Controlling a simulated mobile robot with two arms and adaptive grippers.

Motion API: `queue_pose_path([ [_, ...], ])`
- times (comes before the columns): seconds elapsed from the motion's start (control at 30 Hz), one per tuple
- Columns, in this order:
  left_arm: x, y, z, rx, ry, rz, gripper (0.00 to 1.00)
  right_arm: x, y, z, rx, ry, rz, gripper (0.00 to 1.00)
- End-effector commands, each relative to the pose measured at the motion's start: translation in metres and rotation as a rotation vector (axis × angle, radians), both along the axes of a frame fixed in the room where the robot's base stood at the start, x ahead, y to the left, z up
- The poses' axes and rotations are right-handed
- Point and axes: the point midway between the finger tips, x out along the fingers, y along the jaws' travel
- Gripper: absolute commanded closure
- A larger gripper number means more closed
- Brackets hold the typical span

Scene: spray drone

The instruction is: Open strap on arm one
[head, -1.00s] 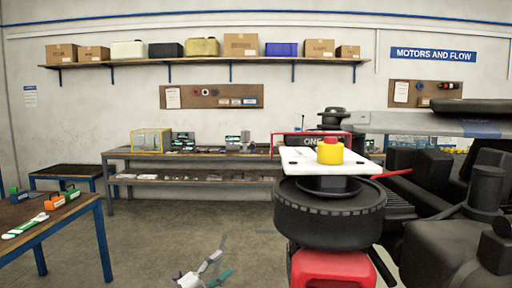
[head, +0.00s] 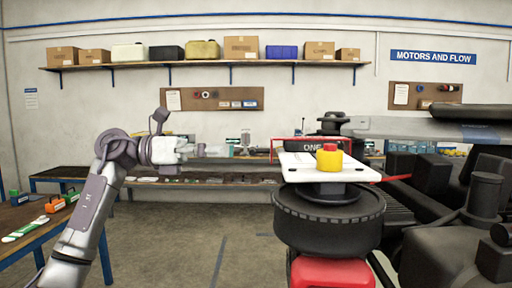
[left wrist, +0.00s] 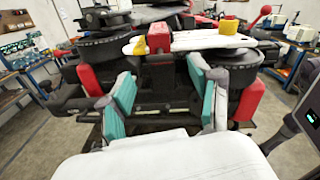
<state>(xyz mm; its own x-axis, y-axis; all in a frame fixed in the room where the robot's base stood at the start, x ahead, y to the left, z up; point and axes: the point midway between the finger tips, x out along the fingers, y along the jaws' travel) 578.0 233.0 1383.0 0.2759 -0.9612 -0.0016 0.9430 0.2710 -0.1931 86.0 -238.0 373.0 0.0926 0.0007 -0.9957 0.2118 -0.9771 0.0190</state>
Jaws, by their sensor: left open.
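The drone shows at the right of the head view, with a round black motor (head: 328,215) under a white plate (head: 300,163). A black piece marked ONE (head: 312,146) with a thin red frame stands behind the plate. There a red band (left wrist: 158,37) crosses the white plate. My right gripper is not in view.
A blue-legged table (head: 50,233) with small coloured items is at the left. A workbench (head: 225,181) stands along the back wall, below a shelf of boxes (head: 240,47). The floor (head: 190,240) between table and drone is mostly clear.

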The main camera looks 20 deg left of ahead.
Motion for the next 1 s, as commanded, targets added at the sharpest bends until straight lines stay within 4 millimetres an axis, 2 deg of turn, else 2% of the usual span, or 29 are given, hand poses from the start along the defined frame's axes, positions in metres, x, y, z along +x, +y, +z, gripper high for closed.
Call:
queue_pose_path([
  [0.1, 0.007, -0.026, 0.003, -0.001, 0.001, -0.004, 0.37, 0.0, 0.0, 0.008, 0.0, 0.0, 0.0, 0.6],
  [0.3, 0.015, -0.055, 0.001, -0.002, 0.001, -0.004, 0.37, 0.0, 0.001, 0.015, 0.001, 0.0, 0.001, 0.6],
  [0.5, 0.019, -0.066, 0.001, -0.002, 0.0, -0.001, 0.37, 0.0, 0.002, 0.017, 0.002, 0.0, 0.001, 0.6],
  [0.77, 0.019, -0.067, 0.0, -0.002, 0.0, -0.001, 0.37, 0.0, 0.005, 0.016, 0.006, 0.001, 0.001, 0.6],
  [1.0, 0.019, -0.067, 0.0, -0.003, 0.001, -0.001, 0.75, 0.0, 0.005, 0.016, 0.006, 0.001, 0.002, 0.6],
])
